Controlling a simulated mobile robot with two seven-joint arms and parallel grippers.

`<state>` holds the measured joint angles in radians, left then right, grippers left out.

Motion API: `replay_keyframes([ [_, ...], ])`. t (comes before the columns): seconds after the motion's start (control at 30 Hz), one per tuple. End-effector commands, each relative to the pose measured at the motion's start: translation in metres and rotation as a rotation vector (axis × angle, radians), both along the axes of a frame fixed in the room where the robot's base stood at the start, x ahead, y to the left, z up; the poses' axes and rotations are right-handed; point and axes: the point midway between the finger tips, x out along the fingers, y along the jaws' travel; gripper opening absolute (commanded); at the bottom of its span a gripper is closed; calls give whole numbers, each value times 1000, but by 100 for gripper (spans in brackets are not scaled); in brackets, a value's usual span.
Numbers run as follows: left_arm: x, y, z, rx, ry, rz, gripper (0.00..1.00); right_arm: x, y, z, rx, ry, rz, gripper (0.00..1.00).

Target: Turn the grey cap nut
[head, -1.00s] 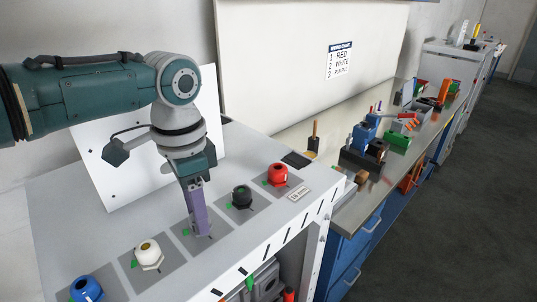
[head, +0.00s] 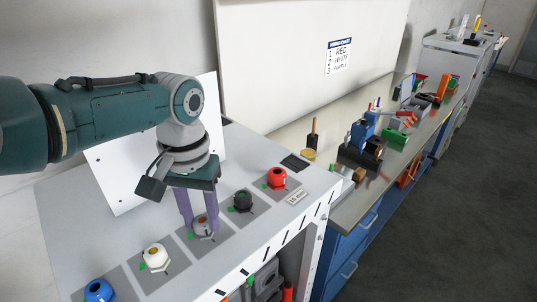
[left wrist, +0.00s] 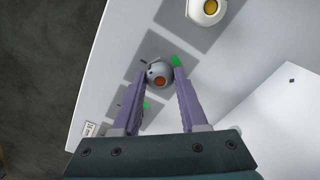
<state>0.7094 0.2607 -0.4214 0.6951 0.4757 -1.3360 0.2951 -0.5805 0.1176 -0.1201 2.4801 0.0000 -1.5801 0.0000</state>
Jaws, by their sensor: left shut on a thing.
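The grey cap nut (head: 203,225) sits on its grey square pad in the row on the light panel top. It has an orange-red centre, clear in the left wrist view (left wrist: 159,75). My left gripper (head: 202,229) points down over it, with one purple finger on each side. In the left wrist view the fingertips (left wrist: 161,77) flank the nut, and the gripper is shut on it. A green mark shows beside the nut near the right fingertip, and a dark mark on the other side. My right gripper is not in view.
The white nut (head: 155,257) and blue nut (head: 98,291) stand on one side of the grey one, the black nut (head: 242,200) and red nut (head: 277,178) on the other. A tilted white board (head: 115,170) stands behind. A bench (head: 350,205) with parts extends to the right.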

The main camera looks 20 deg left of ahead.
Motion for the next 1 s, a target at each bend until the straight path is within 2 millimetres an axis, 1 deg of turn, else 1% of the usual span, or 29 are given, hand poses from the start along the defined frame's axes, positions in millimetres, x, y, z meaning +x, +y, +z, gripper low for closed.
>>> replay_keyframes([
  [0.27, 0, -1, 1, -1, 0, 80, 0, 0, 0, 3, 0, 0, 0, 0],
  [0.73, 1, 0, 1, 0, -2, 92, 0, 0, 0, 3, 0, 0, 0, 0],
  [0.77, 1, 0, 1, 0, -2, 92, 44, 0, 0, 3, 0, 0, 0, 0],
  [1.0, 1, 0, 0, 0, -1, 92, 71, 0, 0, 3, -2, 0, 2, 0],
])
